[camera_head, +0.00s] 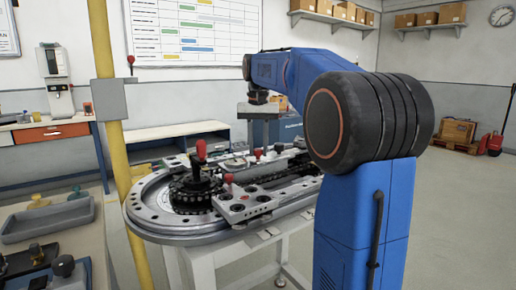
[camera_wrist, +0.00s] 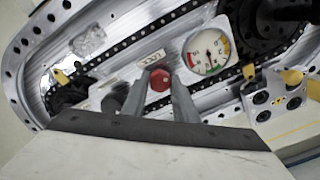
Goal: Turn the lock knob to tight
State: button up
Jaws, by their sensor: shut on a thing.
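The lock knob is red and faceted; in the wrist view the lock knob (camera_wrist: 160,79) sits between my two fingertips, below a small plate lettered LOCK (camera_wrist: 151,59). My gripper (camera_wrist: 159,88) is shut on it, one grey finger on each side. In the head view my gripper (camera_head: 259,142) points down at the far side of the ring track (camera_head: 150,222), where the knob is small and partly hidden. A round dial gauge (camera_wrist: 206,51) with coloured bands lies right of the knob; its needle is too small to read surely.
A tall red-handled part (camera_head: 201,150) stands on a dark toothed wheel on the track. A block with round holes (camera_head: 245,204) lies at its near side. A yellow post (camera_head: 112,150) rises at left, beside a bench with a grey tray (camera_head: 48,222).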

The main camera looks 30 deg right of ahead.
jog(key=shift+m, duration=0.3)
jog(key=o, duration=1.1)
jog(key=shift+c, duration=0.2)
